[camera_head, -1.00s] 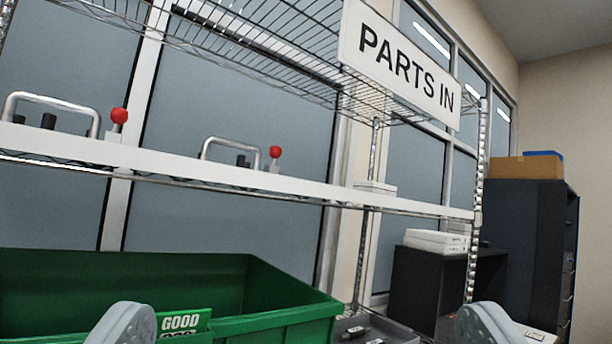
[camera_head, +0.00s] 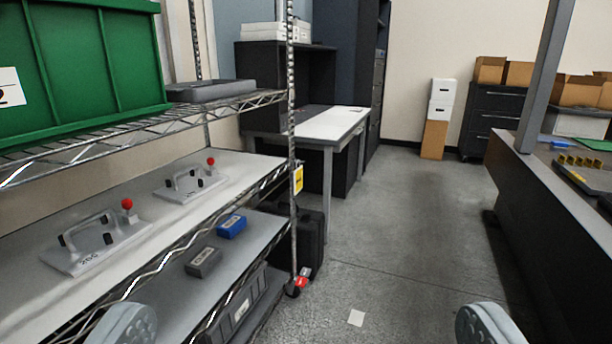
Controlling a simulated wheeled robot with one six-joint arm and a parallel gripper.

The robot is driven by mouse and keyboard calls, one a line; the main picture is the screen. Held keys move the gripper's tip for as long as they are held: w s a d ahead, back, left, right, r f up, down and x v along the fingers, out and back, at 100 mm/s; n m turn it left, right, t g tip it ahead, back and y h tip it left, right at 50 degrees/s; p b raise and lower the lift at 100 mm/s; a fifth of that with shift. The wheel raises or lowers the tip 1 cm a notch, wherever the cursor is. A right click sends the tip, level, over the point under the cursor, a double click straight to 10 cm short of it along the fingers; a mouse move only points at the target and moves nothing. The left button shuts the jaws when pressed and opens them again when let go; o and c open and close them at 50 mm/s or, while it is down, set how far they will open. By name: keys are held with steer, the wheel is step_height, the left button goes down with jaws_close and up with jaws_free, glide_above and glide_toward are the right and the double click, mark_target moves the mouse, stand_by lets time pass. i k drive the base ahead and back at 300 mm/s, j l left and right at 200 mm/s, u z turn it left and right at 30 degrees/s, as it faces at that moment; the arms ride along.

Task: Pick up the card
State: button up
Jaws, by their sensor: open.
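A small flat white square (camera_head: 356,317), which looks like a card, lies on the grey floor at the bottom of the view, right of the shelf post. Any print on it is too small to tell. My gripper (camera_head: 305,325) is open and empty, with one rounded grey fingertip at the bottom left and one at the bottom right. The white square appears between the two fingertips in the picture, on the floor well beyond them. A yellow tag (camera_head: 298,179) hangs on the shelf post.
A wire shelf rack (camera_head: 291,130) at left holds a green bin (camera_head: 90,60), a grey tray (camera_head: 210,90), red-knobbed fixtures and small blocks. A white-topped desk (camera_head: 335,122) stands behind. A dark bench (camera_head: 540,195) is at right. The floor aisle between is clear.

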mark_target(298, 173)
steer(key=i+j, duration=0.1)
steer(key=i, duration=2.1)
